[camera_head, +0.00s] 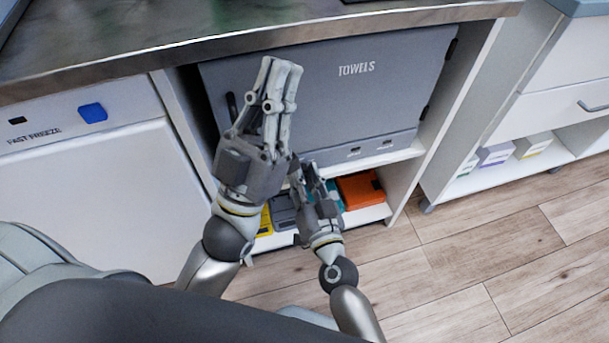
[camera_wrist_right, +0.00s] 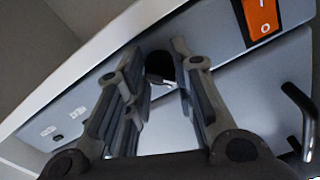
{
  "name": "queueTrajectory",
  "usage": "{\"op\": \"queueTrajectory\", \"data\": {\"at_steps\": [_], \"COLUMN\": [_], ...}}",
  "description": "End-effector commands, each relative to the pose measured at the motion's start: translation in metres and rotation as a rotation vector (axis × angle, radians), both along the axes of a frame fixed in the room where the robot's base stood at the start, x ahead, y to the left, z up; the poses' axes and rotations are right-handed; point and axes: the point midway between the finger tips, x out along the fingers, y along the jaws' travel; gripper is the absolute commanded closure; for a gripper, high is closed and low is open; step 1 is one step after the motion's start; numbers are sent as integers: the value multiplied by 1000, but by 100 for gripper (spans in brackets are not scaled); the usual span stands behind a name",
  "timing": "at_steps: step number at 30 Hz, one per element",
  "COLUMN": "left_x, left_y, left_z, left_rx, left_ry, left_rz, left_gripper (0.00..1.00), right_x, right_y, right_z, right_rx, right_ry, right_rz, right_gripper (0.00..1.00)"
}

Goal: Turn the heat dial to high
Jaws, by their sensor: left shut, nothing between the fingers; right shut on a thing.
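The grey towel warmer (camera_head: 390,75), marked TOWELS, sits in an open bay under the counter. The dark round heat dial (camera_wrist_right: 159,66) shows in the right wrist view on the panel strip, between my right fingertips. My right gripper (camera_head: 307,170) is shut on the dial, low at the warmer's front. I cannot read the dial's setting. In the head view my grippers hide the dial. My left gripper (camera_head: 281,68) is shut and empty, raised in front of the warmer's door near its dark handle (camera_head: 232,106).
An orange power switch (camera_wrist_right: 262,14) is beside the dial, and the door handle (camera_wrist_right: 298,105) shows at the right. A shelf below holds an orange box (camera_head: 360,190) and other items. A white freezer (camera_head: 95,200) stands left. The wooden floor (camera_head: 480,260) is clear at right.

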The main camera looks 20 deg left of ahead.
Motion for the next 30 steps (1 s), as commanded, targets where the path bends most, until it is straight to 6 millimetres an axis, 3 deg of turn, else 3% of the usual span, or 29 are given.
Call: {"op": "queueTrajectory", "data": {"at_steps": [5, 6, 10, 30], "left_x": [0, 0, 0, 0], "left_y": [0, 0, 0, 0], "left_z": [0, 0, 0, -1], "left_rx": [0, 0, -1, -1], "left_ry": [-1, -1, -2, -3], "left_rz": [0, 0, 0, 0], "left_gripper": [100, 100, 100, 100], "right_x": [0, 0, 0, 0], "right_y": [0, 0, 0, 0], "right_z": [0, 0, 0, -1], "right_rx": [-1, -1, -2, -11], "right_ry": [-1, -1, -1, -7], "right_rz": [0, 0, 0, -1], "right_gripper": [100, 71, 54, 53]}}
